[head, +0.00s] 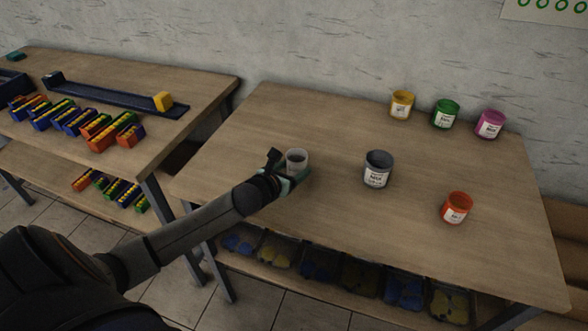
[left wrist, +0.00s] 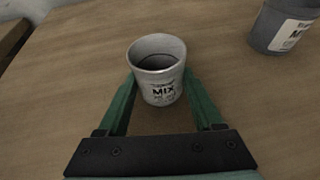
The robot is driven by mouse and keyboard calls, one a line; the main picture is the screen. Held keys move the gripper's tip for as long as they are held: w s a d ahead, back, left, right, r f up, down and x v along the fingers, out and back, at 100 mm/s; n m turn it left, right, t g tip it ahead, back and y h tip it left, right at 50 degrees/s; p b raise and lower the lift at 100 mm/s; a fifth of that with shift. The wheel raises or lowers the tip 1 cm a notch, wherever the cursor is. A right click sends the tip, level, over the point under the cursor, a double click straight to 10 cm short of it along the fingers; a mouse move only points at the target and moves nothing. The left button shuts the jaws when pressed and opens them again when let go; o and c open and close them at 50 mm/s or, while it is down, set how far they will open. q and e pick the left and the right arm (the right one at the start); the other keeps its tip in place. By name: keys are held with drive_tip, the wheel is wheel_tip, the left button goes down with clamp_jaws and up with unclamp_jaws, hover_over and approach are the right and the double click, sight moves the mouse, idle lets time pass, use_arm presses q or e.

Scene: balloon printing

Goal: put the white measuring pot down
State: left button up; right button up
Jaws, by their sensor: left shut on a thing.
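The white measuring pot (head: 297,160) is at the left part of the right-hand table in the head view. My right gripper is not in view.
A larger grey pot (head: 377,170) stands to the right, and it also shows in the left wrist view (left wrist: 282,27). An orange pot (head: 456,208) is at the front right. Yellow (head: 401,105), green (head: 445,114) and magenta (head: 489,125) pots stand along the back. The tabletop between them is clear.

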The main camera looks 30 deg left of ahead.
use_arm(q)
drive_tip(key=shift+f, duration=0.15)
drive_tip(key=o, duration=1.4)
drive_tip(key=shift+r, duration=0.2)
drive_tip(key=p+v, duration=0.1)
drive_tip(key=v, duration=1.1)
